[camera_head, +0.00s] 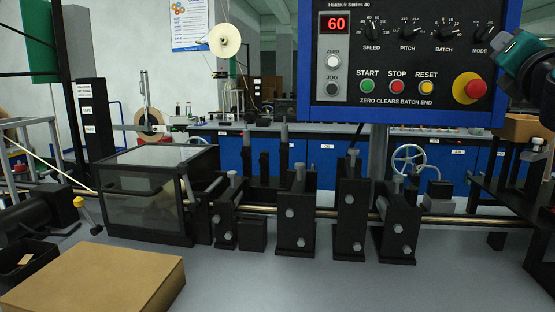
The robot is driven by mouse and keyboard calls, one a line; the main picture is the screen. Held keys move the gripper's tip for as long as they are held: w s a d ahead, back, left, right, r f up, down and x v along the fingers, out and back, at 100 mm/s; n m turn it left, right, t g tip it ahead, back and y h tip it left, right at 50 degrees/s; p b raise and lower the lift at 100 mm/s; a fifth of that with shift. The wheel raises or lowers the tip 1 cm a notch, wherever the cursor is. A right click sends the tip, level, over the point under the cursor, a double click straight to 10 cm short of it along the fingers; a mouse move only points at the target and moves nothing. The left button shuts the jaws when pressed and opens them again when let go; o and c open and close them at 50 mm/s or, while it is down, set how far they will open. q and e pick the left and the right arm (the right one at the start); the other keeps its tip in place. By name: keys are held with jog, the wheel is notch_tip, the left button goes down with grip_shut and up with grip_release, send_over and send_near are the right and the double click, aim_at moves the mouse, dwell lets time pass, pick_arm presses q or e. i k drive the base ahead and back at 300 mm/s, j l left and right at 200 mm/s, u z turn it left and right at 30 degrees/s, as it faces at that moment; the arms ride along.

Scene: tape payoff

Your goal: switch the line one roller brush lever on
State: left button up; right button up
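A teal and black part (525,65) at the upper right edge looks like my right arm, but no gripper fingers show. My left gripper is not in view.
A blue control panel (345,100) reading 60 hangs at the upper right. A dark-framed clear box (150,205) and several black roller stands (297,230) line a long rod. A cardboard box (95,280) lies at the front left. The grey bench front (330,285) is clear.

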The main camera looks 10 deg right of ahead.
aim_at(79, 202)
jog(key=k+j, duration=0.75)
jog(key=k, duration=0.1)
